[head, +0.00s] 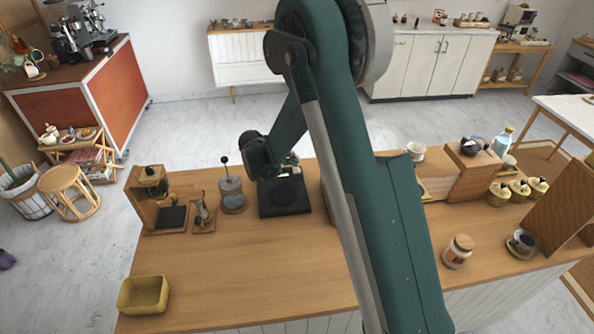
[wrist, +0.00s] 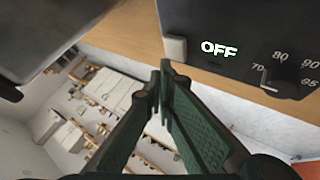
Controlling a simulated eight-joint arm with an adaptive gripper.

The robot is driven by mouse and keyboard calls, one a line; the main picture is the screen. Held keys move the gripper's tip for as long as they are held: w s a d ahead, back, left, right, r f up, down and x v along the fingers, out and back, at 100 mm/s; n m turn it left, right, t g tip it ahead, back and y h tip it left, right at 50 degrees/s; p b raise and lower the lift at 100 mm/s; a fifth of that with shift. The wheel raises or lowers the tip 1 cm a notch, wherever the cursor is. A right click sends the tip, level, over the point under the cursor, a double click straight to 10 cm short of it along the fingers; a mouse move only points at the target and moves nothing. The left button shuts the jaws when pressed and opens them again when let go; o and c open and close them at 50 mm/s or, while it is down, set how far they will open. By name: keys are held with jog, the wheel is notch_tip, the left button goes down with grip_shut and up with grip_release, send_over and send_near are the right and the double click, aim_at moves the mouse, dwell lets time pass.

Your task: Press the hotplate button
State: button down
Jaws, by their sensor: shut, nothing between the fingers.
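The hotplate (head: 284,207) is a flat black square on the wooden counter, partly under my gripper in the head view. In the wrist view its dark front panel (wrist: 225,22) fills the upper right. A light grey button (wrist: 175,48) sits at the panel's left, beside a lit display (wrist: 219,48) reading OFF. A dial (wrist: 268,88) with temperature numbers is further right. My gripper (wrist: 166,70) is shut and empty, its fingertips just below the button in the picture. I cannot tell whether they touch it. In the head view my gripper (head: 289,166) is small and partly hidden by my arm.
A glass-and-metal press (head: 231,194) and a wooden coffee stand (head: 156,200) are left of the hotplate. A wooden stand (head: 478,170), jars (head: 460,251) and a cup are to the right. A yellow tray (head: 144,294) is front left. The counter's front middle is clear.

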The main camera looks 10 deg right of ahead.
aim_at(294, 168)
jog(key=shift+f+b, duration=1)
dwell(1.6)
jog(key=shift+r, duration=1)
jog(key=shift+r, duration=0.1)
jog(key=shift+r+p, duration=1.15)
jog(key=shift+r, duration=1.75)
jog(key=shift+r, duration=0.15)
